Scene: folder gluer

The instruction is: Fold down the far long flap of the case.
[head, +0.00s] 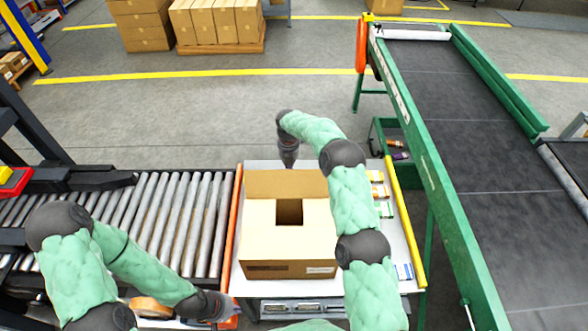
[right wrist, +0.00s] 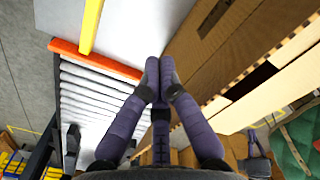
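The case (head: 290,250) is an open-topped tan carton on a white work table. Its far long flap (head: 270,184) stands up along the back edge. The side flaps lie folded inward, with a dark gap between them; the near flap appears to lie flat across the front. My right gripper (head: 288,160) points down just behind the far flap; touching or apart, I cannot tell. In the right wrist view its fingers (right wrist: 160,72) are together and empty, beside the case (right wrist: 225,45). My left gripper (head: 217,307) is low at the table's near left corner; its fingers are unclear.
A roller conveyor (head: 165,215) adjoins the table on the left, past an orange rail (head: 231,225). A yellow rail (head: 405,220) edges the right side, beside small coloured packets (head: 380,191). A green-framed belt conveyor (head: 455,150) stands further right. Stacked cartons (head: 217,22) sit far back.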

